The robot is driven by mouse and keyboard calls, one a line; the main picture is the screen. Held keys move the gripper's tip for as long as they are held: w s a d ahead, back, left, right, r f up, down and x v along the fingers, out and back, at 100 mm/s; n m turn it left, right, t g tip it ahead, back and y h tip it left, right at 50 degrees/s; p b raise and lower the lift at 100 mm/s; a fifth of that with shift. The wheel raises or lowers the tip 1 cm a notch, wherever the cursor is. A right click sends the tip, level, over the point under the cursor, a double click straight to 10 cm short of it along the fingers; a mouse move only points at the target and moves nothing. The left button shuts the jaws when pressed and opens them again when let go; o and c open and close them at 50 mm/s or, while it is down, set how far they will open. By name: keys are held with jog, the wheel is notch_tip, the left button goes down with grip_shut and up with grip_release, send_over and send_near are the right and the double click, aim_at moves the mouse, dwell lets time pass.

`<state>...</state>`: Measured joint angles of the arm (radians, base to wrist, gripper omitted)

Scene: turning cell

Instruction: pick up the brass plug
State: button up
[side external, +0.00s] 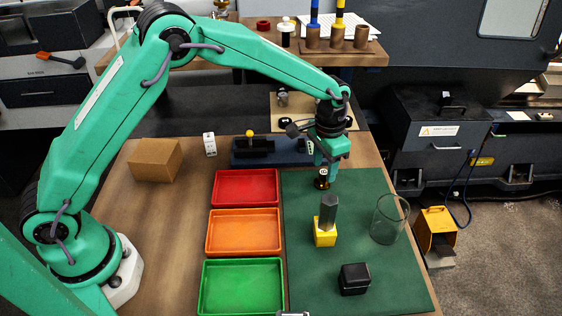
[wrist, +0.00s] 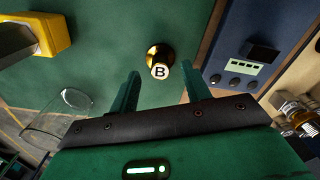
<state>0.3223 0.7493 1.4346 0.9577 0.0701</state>
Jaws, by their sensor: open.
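The brass plug (side external: 321,180) stands on the green mat (side external: 378,271) near its far edge. In the side view its upper part is dark, with a pale top right under my gripper (side external: 325,166). In the wrist view the plug (wrist: 160,60) shows a white top marked "B" and a gold flange. I cannot tell whether a finger touches the plug.
A yellow block with a grey bar (side external: 326,221), a clear glass cylinder (side external: 389,219) and a black block (side external: 354,279) stand on the mat. Red (side external: 217,190), orange (side external: 208,232) and green (side external: 203,289) trays line its left. A dark-blue fixture (side external: 270,158) lies behind.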

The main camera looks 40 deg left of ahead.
aim_at(324, 172)
jog(key=shift+f, duration=1.6)
grip_shut()
